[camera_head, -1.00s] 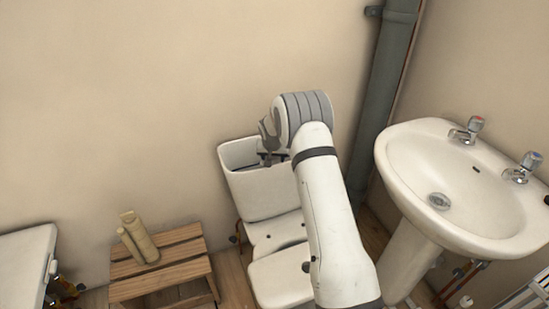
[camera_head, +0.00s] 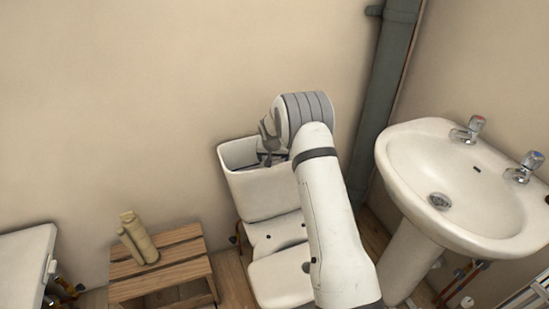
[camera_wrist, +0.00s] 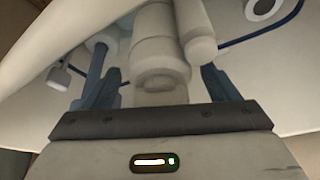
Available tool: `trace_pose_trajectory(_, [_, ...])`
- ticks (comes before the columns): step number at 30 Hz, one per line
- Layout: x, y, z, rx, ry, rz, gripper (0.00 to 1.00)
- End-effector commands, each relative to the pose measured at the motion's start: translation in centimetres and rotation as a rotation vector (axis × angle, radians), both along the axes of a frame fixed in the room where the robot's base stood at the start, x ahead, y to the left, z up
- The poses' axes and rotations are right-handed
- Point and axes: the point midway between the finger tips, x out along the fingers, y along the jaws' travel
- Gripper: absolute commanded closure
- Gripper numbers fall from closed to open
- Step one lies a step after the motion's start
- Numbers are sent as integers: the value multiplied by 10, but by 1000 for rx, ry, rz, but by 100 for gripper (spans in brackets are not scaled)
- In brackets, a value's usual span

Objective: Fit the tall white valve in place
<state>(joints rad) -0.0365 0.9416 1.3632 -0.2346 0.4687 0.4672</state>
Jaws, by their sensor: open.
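The tall white valve (camera_wrist: 152,52) shows in the wrist view as a thick pale cylinder with a slimmer tube beside it. It stands between my two dark fingers, with a gap visible on each side. My gripper (camera_wrist: 158,80) is open around it. In the head view my gripper (camera_head: 268,142) reaches down into the open white cistern (camera_head: 262,190). There my wrist and the cistern wall hide most of the valve. Its lower end and its seat cannot be made out.
In the wrist view a pale fitting (camera_wrist: 60,76) is left of my fingers and a blue line (camera_wrist: 265,36) is at right. A wooden stool (camera_head: 165,268) with a beige two-tube part (camera_head: 138,240) stands left of the toilet. A basin (camera_head: 465,190) and grey pipe (camera_head: 383,90) are at right.

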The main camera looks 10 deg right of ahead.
Motion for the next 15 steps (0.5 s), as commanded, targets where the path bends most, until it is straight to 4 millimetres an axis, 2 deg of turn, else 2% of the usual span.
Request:
trace_pose_trajectory(5, [-2, 0, 5, 0, 1, 0, 19])
trace_pose_trajectory(15, [-21, 6, 56, 0, -2, 1, 19])
